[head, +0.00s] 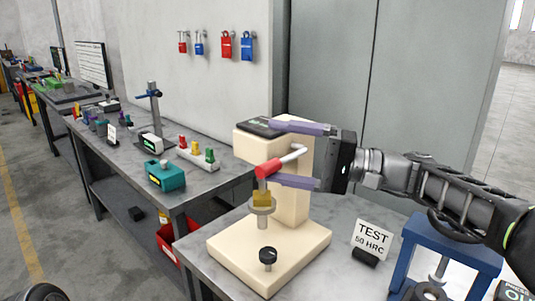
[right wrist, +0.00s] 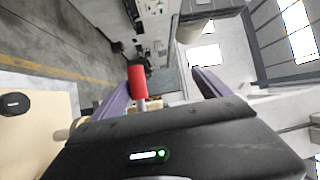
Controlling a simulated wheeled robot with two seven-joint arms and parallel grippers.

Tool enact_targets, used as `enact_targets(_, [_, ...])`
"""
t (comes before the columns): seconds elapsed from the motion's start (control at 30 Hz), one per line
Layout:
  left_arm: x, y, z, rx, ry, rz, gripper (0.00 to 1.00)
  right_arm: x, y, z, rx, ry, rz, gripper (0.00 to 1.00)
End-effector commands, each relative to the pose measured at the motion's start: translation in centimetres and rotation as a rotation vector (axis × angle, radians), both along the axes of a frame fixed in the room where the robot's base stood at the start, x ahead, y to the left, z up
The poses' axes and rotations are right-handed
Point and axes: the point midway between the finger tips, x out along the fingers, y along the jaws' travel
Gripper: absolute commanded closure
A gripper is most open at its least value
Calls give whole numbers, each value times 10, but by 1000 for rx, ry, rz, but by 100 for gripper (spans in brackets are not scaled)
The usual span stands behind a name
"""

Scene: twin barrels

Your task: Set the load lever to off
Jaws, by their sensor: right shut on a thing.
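The load lever (head: 290,157) is a silver rod with a red grip on the side of a cream hardness tester (head: 225,248). The red grip points toward the front left and slightly down. My right gripper (head: 273,152) comes in from the right, one purple finger above the lever and one below. It is shut on the lever, though the fingers look wide apart. In the right wrist view the red grip (right wrist: 138,81) stands between the fingers, nearer the left one. The lever's pivot is hidden.
A brass-coloured block (head: 262,199) sits on the tester's anvil, below the red grip. A black knob (head: 267,256) is on its base. A "TEST 50 HRC" card (head: 373,239) and a blue frame (head: 404,262) stand to the right. Another bench (head: 205,185) with instruments is at left.

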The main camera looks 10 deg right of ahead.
Motion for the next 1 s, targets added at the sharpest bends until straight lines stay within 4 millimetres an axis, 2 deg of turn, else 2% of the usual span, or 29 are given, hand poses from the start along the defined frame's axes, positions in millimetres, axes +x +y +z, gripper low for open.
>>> enact_targets(0.03, [0, 0, -2, 0, 0, 0, 100, -1, -8, 8, 8, -18, -12, 46])
enact_targets(0.2, [0, 0, -5, 0, 0, 0, 100, -5, -20, 6, 8, -17, -13, 49])
enact_targets(0.3, [0, 0, -7, 0, 0, 0, 100, -7, -24, 6, 7, -18, -11, 55])
enact_targets(1.0, [0, 0, -12, 0, 0, 0, 100, -7, -24, 1, 5, -8, -8, 55])
